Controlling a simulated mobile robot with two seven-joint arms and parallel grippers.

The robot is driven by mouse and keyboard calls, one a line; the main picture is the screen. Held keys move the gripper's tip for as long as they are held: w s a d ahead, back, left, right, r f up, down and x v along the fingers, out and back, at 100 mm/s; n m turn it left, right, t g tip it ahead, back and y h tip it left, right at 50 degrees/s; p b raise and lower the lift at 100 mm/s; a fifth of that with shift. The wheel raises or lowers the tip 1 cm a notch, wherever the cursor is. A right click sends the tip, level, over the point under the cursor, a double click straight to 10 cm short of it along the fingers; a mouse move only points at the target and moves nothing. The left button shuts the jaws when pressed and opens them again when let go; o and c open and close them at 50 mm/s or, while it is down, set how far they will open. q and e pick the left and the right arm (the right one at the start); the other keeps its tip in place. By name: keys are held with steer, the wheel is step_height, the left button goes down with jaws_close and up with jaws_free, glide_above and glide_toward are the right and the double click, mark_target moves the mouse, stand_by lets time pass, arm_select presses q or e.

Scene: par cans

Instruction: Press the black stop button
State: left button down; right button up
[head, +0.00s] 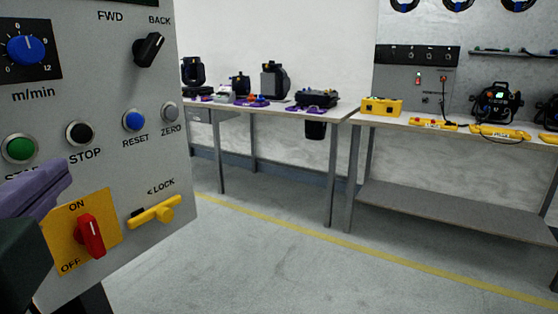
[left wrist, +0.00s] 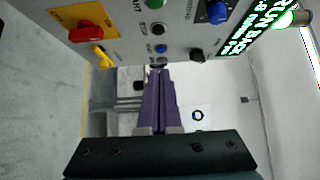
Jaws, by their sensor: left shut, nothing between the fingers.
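The black stop button (head: 79,134) is a round black cap in a metal ring, labelled STOP, on a grey control panel (head: 110,85) at the left of the head view. In the left wrist view the stop button (left wrist: 157,30) lies beyond the fingertips, near the top middle. My left gripper (head: 66,172) has purple fingers and is at the left edge, below the stop button in the picture. In the left wrist view my left gripper (left wrist: 158,70) is shut and empty, its tips apart from the stop button. My right gripper is not in view.
Beside the stop button are a green button (head: 19,148) and a blue reset button (head: 134,121). A red switch (head: 91,236) and a yellow lock handle (head: 156,212) sit lower on the panel. Workbenches (head: 340,114) with equipment stand behind. The floor right of the panel is clear.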

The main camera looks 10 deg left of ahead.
arm_select(q)
steer(key=shift+d+f, duration=0.1)
steer(key=shift+d, duration=0.1)
steer(key=shift+w, duration=0.1)
steer(key=p, duration=0.1)
glide_toward(91, 132)
steer(key=w+d, duration=0.2)
steer(key=w, duration=0.2)
steer(key=a, duration=0.1)
steer(key=w+a, duration=0.1)
steer(key=a, duration=0.1)
steer(key=shift+a+p, duration=0.25)
steer(key=shift+p, duration=0.15)
steer(key=shift+w+a, duration=0.2)
steer(key=shift+a, duration=0.15)
